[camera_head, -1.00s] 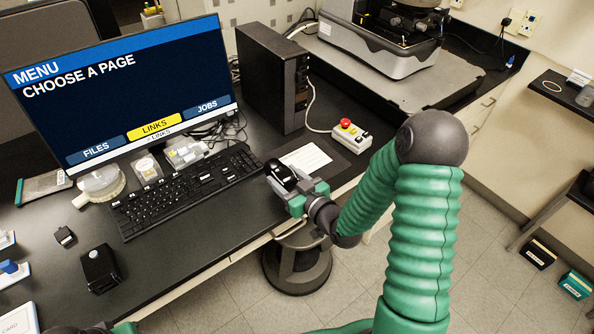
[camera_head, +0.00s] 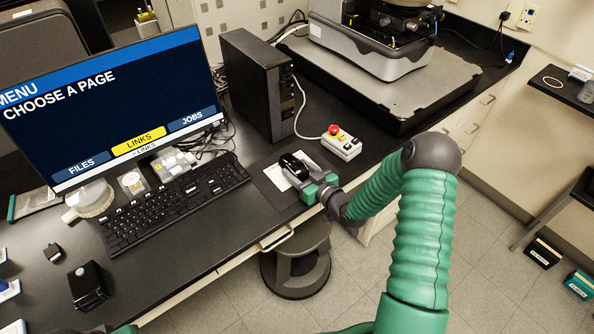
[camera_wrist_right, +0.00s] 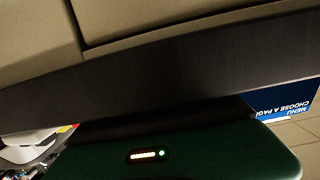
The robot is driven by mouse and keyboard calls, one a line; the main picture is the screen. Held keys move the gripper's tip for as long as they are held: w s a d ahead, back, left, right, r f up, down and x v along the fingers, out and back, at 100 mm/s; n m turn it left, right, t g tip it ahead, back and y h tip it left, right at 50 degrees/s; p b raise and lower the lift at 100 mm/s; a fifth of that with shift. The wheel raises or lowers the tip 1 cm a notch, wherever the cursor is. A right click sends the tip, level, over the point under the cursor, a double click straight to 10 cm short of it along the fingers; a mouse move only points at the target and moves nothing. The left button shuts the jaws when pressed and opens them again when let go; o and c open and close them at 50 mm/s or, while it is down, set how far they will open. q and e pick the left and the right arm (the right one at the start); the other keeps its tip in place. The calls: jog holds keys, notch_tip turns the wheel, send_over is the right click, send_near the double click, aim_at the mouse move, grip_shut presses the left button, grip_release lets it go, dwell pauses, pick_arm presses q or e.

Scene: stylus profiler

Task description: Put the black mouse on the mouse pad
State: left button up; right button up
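The black mouse (camera_head: 293,164) is at the tips of my right gripper (camera_head: 301,176), whose green fingers are closed around it. The mouse pad (camera_head: 268,187) is a dark sheet on the desk, right of the keyboard, with a white card (camera_head: 272,174) on it. The mouse and gripper are over the pad and cover part of the card. I cannot tell whether the mouse touches the pad. The right wrist view shows a dark green surface with small lights, but no mouse.
The keyboard (camera_head: 175,203) lies left of the pad. A control box with a red button (camera_head: 341,143) stands close to its right. A black computer tower (camera_head: 257,85) stands behind. A small black box (camera_head: 88,285) sits at the desk's front left.

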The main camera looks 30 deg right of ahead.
aim_at(304, 175)
jog(key=shift+o, duration=1.2)
jog(key=shift+s+d+f, duration=0.15)
jog(key=shift+d+f, duration=0.1)
jog(key=shift+d, duration=0.1)
jog(key=shift+o, duration=0.3)
jog(key=shift+a, duration=0.1)
jog(key=shift+a+r, duration=0.2)
jog(key=shift+a, duration=0.4)
jog(key=shift+a+r, duration=0.15)
jog(key=shift+a, duration=0.4)
jog(key=shift+d, duration=0.15)
jog(key=s, duration=0.1)
jog(key=s+d, duration=0.1)
jog(key=s, duration=0.2)
jog(key=shift+d+r, duration=0.15)
jog(key=shift+d, duration=0.25)
pick_arm(q)
jog(key=shift+a+f+b, duration=0.15)
jog(key=shift+f+b, duration=0.2)
pick_arm(e)
jog(key=v, duration=0.7)
jog(key=shift+s+a+r, duration=0.3)
jog(key=shift+s+a, duration=0.05)
pick_arm(q)
jog(key=shift+a, duration=0.3)
pick_arm(e)
jog(key=shift+a+r, duration=0.1)
jog(key=shift+a, duration=0.2)
